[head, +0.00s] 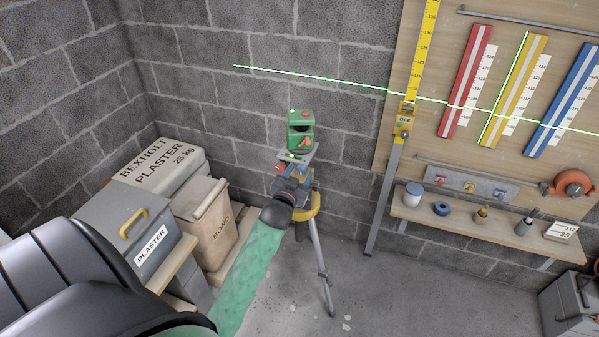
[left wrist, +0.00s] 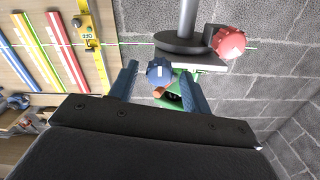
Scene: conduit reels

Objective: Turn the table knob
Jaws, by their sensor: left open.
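A green laser level (head: 300,130) stands on a small grey table (head: 298,158) on top of a yellow-headed tripod (head: 318,250). A red knob (head: 280,168) shows at the table's left side; in the left wrist view it is a large ribbed red knob (left wrist: 229,42). A blue knob (left wrist: 160,70) lies between the fingertips of my left gripper (left wrist: 158,72) in that view. The gripper is open, with a gap showing on each side of the knob. In the head view my left gripper (head: 293,190) is just below the table and partly hides it. My right gripper is not in view.
A shelf (head: 470,226) with small items and a board with coloured rules stand at right, beside a yellow staff (head: 424,45). A green laser line crosses the wall.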

